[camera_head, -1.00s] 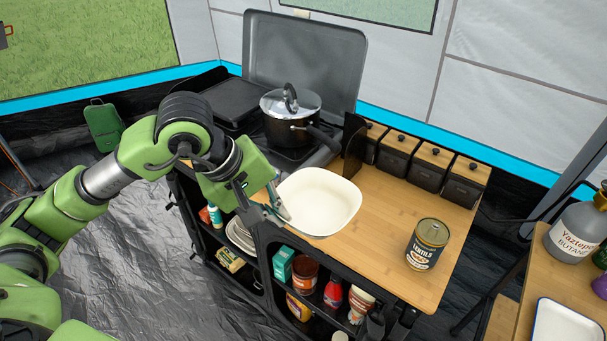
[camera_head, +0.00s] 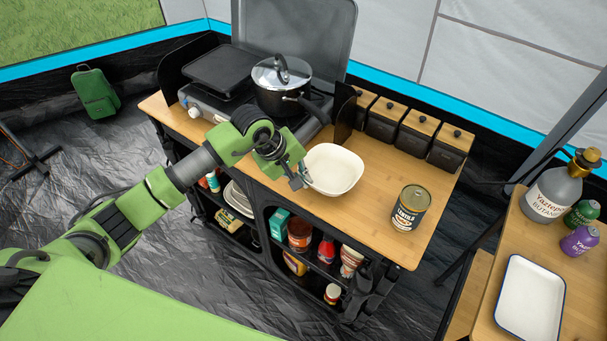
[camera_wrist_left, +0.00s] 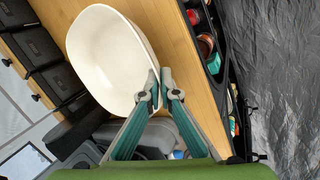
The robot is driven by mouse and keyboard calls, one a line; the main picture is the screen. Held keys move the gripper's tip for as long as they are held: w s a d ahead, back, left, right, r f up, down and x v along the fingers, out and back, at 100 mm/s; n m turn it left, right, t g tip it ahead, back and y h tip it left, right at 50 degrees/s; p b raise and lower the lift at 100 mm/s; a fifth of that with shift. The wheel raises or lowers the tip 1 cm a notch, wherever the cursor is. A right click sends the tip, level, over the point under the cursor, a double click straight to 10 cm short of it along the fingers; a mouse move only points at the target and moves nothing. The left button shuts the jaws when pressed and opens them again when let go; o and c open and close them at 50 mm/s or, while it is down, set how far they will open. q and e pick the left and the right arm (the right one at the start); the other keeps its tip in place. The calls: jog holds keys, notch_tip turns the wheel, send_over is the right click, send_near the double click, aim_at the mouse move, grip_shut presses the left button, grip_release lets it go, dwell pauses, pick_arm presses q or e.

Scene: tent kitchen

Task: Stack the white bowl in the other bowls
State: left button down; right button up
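The white bowl (camera_head: 335,168) is a rounded-square bowl at the wooden counter's front edge. My left gripper (camera_head: 304,176) is at its left rim. In the left wrist view, the two fingertips (camera_wrist_left: 160,88) are close together, one on each side of the bowl's rim, shut on it. The bowl (camera_wrist_left: 105,55) shows its empty inside there. I cannot tell whether its base touches the counter. A stack of white dishes (camera_head: 238,199), perhaps the other bowls, stands on a shelf below the counter, partly hidden by the frame. My right gripper is not in view.
The counter (camera_head: 375,195) holds a lentils can (camera_head: 410,208), a lidded pot (camera_head: 279,85) on the stove and several dark boxes (camera_head: 417,130). Jars and bottles fill the lower shelves. A white tray (camera_head: 530,298) lies on the right-hand table. The floor (camera_head: 165,245) in front is clear.

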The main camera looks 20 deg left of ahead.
pick_arm(q)
jog(key=shift+f, duration=0.25)
jog(key=shift+f+b, duration=0.15)
jog(key=shift+b, duration=0.15)
jog(key=c, duration=2.3)
grip_release()
